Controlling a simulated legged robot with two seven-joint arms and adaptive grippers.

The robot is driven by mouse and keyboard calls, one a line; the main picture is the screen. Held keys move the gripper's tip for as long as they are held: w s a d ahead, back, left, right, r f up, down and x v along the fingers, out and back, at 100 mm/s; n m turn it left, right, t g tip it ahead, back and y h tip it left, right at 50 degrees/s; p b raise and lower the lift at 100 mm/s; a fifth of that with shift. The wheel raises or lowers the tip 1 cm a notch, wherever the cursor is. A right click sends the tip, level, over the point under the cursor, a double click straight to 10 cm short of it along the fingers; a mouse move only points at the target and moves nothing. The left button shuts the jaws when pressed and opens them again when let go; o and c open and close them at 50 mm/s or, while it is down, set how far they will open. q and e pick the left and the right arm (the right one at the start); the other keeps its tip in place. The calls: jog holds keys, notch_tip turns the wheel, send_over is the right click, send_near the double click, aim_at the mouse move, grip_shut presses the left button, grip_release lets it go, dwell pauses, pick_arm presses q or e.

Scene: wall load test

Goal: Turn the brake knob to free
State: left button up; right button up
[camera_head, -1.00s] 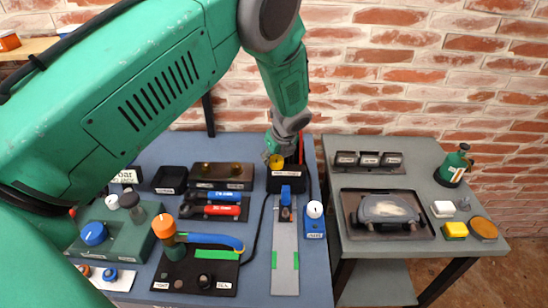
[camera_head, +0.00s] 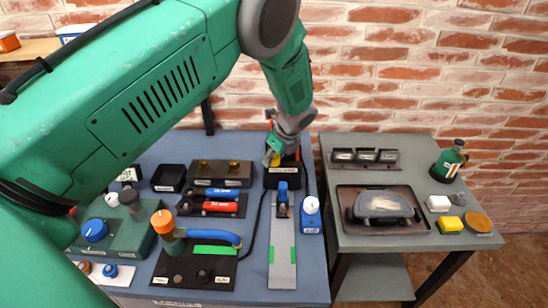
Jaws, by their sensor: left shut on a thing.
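A white knob (camera_head: 311,205) stands on a small blue box (camera_head: 312,225) at the right edge of the left bench; the box's label is too small to read, so I cannot tell whether this is the brake knob. A blue knob with a white mark (camera_head: 94,230) sits on a green housing (camera_head: 125,236) at the left. My left gripper (camera_head: 274,155) is at the back of the bench, shut on a yellow piece (camera_head: 276,160) at the black holder (camera_head: 282,177). The fingers partly hide the piece. It is apart from both knobs. My right gripper is out of view.
A grey rail plate with a blue slider (camera_head: 283,195) lies left of the white knob. An orange-capped valve with a blue lever (camera_head: 215,235) stands front left. A second grey table (camera_head: 370,235) holds a tray and a green bottle. A brick wall closes the back.

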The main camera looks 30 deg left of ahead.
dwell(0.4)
pick_arm(q)
jog(key=o, duration=1.1)
jog(key=shift+a+r, duration=0.1)
jog(key=shift+o, duration=0.2)
jog(key=w+v, duration=0.1)
jog(key=v, duration=1)
jog(key=shift+s+d+r, duration=0.3)
jog(key=shift+s+r, duration=0.05)
jog(key=shift+s, duration=0.1)
